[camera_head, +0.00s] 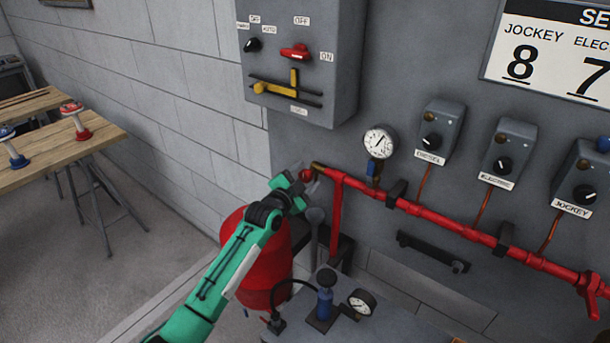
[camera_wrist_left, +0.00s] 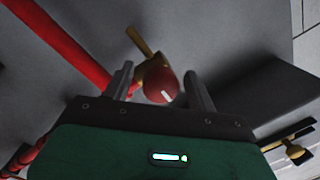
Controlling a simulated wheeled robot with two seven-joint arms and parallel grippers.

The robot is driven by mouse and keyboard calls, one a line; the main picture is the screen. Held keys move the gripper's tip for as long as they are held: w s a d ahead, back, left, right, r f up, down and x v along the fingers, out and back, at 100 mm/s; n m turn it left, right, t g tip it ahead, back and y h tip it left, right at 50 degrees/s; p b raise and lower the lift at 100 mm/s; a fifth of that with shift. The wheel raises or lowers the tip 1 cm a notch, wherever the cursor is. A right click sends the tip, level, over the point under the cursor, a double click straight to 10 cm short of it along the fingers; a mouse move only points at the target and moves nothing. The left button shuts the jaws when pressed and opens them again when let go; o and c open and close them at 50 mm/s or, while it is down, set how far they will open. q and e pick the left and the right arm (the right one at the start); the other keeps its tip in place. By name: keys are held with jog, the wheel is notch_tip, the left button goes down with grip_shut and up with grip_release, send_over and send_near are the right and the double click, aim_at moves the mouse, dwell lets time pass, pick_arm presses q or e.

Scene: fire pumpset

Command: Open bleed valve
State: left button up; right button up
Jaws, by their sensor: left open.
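The bleed valve shows as a brass fitting (camera_head: 317,166) with a round red knob (camera_head: 306,175) at the left end of the red pipe (camera_head: 455,233). My left gripper (camera_head: 309,181) is at this pipe end, with its fingers around the knob. In the left wrist view the open gripper (camera_wrist_left: 161,82) has one finger on each side of the red knob (camera_wrist_left: 159,86), with a visible gap on the left. Contact with the right finger cannot be told. The brass stem (camera_wrist_left: 139,42) points up and left. My right gripper is not in view.
A grey control box (camera_head: 300,60) with switches hangs above the gripper. A pressure gauge (camera_head: 379,140) stands on the pipe. A red tank (camera_head: 257,268) is below my left arm. A small hand pump (camera_head: 325,300) and a wooden table (camera_head: 60,150) are nearby.

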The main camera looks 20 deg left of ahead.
pick_arm(q)
jog(key=shift+w, duration=0.1)
jog(key=c, duration=1)
